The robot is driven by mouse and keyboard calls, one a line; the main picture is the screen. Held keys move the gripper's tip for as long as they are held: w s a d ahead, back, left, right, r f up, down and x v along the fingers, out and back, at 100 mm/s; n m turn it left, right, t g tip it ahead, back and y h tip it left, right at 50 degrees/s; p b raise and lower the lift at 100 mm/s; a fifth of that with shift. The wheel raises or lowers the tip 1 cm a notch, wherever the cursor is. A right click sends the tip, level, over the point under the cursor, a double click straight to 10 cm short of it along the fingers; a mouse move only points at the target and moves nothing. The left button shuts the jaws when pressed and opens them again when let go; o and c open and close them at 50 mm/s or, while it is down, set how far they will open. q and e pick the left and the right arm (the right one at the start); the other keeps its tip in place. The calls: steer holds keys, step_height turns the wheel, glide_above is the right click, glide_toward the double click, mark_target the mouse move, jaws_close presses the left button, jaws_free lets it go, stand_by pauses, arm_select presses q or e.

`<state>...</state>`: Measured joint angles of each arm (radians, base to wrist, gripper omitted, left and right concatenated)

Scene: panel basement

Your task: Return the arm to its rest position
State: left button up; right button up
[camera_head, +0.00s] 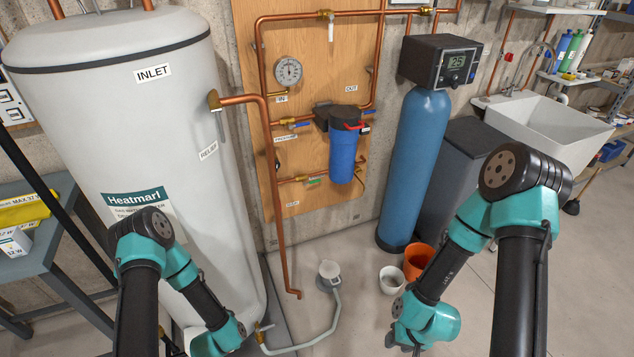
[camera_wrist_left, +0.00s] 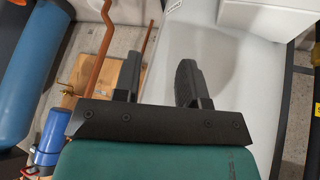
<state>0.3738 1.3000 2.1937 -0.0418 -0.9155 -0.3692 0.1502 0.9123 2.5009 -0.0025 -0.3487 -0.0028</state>
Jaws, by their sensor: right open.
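My left arm (camera_head: 150,240) comes in from the lower left of the head view, in front of the white tank (camera_head: 110,110). Its gripper is hidden in that view. In the left wrist view, my left gripper (camera_wrist_left: 157,78) shows two dark fingers apart with nothing between them. My right arm (camera_head: 520,200) comes in from the lower right and bends down toward the floor. My right gripper (camera_head: 405,348) is partly visible at the bottom edge. It is open, and I see nothing in it.
A blue softener cylinder (camera_head: 408,160) stands near the wall beside a dark bin (camera_head: 460,170). A copper pipe (camera_head: 275,220) hangs beside the tank. A white bucket (camera_head: 392,280) and an orange bucket (camera_head: 417,262) stand near my right arm. The floor at lower right is clear.

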arm_select(q)
steer(key=s+d+r+g+h, duration=0.1)
steer(key=s+r, duration=0.3)
steer(key=r, duration=0.4)
steer(key=s+d+r+n+g+h, duration=0.1)
steer(key=s+d+r+g, duration=0.3)
steer(key=r, duration=0.4)
steer(key=shift+d+r, duration=0.3)
steer(key=shift+d, duration=0.05)
steer(key=shift+o, duration=0.3)
steer(key=shift+w, duration=0.1)
